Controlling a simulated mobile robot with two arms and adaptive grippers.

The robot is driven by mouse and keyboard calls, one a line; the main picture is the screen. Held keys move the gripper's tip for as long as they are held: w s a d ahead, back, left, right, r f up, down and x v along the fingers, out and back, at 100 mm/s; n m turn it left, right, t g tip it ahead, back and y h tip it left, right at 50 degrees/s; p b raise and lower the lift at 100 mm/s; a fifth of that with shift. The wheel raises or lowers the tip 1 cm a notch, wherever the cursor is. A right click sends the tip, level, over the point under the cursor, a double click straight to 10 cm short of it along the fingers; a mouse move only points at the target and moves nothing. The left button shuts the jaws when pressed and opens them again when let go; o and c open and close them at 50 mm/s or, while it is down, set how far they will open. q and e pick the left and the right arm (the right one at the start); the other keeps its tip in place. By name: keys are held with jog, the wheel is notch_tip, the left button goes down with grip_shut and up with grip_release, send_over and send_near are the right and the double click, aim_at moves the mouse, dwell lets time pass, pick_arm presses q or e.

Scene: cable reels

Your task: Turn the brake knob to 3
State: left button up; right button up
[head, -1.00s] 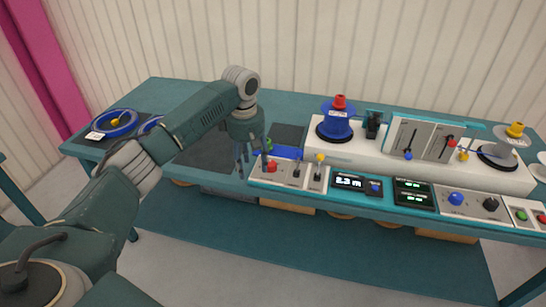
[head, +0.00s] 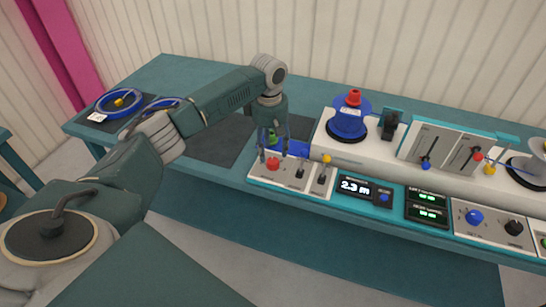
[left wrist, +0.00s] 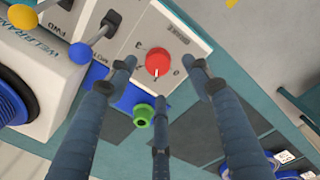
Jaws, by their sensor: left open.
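The brake knob (head: 272,164) is a round red knob on the pale panel at the left end of the console. In the left wrist view the red knob (left wrist: 158,64) shows a short white mark towards the bottom of the picture, with small printed figures around it. My left gripper (head: 273,150) hangs over this panel, pointing down. In the left wrist view its three fingers (left wrist: 161,80) are spread open, two tips on either side of the knob and one below it. No contact is visible. The right gripper is not in view.
Two levers, one with a yellow ball (head: 327,159), stand just right of the knob. A blue reel (head: 347,122) and a display (head: 355,187) are farther right. A dark mat (head: 212,138) lies left of the panel.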

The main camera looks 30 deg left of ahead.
aim_at(273, 161)
pick_arm(q)
jog(key=f, duration=0.3)
jog(key=shift+w+f, duration=0.2)
jog(key=shift+f, duration=1.1)
jog(key=shift+w, duration=0.1)
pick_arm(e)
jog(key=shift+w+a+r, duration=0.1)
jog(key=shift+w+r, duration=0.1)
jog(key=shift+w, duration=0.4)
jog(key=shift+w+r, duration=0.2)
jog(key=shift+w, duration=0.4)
pick_arm(q)
jog(key=c, duration=1.1)
jog(key=shift+p, duration=0.3)
jog(key=shift+c, duration=0.3)
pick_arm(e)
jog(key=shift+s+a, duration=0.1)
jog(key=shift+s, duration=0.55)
